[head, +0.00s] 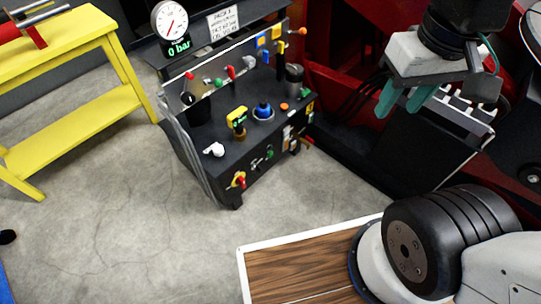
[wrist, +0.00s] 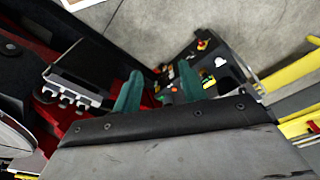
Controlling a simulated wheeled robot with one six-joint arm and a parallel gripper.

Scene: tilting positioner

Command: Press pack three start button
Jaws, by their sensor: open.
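A dark control console (head: 215,130) stands left of centre in the head view, with several coloured levers, knobs and buttons. Small green parts show at its right end (head: 305,92) and on its front face (head: 255,163). I cannot read any label, so I cannot tell which is the pack three start button. My gripper (head: 405,102) is at the upper right, its teal fingers apart and empty, up and right of the console. In the wrist view my gripper (wrist: 160,88) points toward the console (wrist: 222,65), which lies beyond the fingers and is partly hidden by them.
A dark panel with a row of silver cylinders (wrist: 75,98) is left of the fingers in the wrist view. A gauge (head: 170,20) with a "0 bar" display stands behind the console. A yellow bench (head: 75,55) is at the left. Concrete floor (head: 130,220) in front is clear.

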